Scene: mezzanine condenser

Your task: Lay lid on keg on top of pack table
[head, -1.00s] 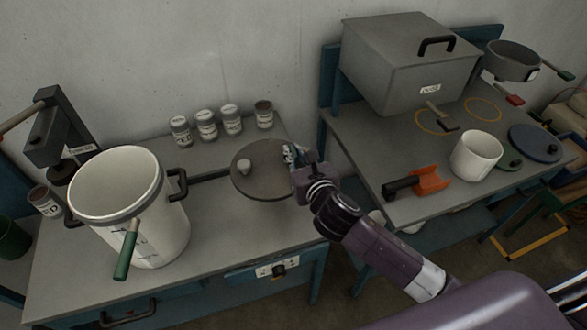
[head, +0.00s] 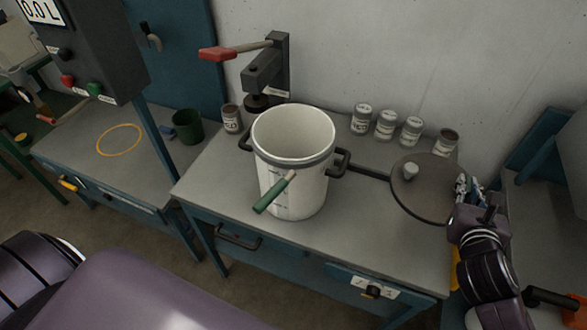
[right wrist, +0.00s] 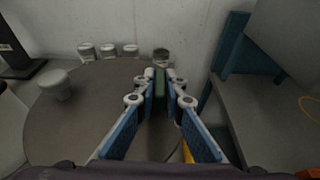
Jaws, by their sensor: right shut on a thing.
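The keg (head: 290,185) is a tall white open pot with dark side handles and a green-handled tap, upright on the pack table (head: 350,245). The lid (head: 422,192) is a grey-brown disc with a pale knob, to the right of the keg and apart from it. My right gripper (head: 464,190) is at the lid's right edge, shut on it. In the right wrist view the lid (right wrist: 85,120) spreads left of the fingers (right wrist: 160,85); their exact contact is hard to see. Whether the lid touches the table is unclear. My left gripper is out of view.
Several labelled jars (head: 385,125) stand behind, along the wall. A press with a red handle (head: 265,70) and a green cup (head: 187,126) are left of the keg. A dark bar (head: 368,172) shows between keg and lid. The table's front strip is clear.

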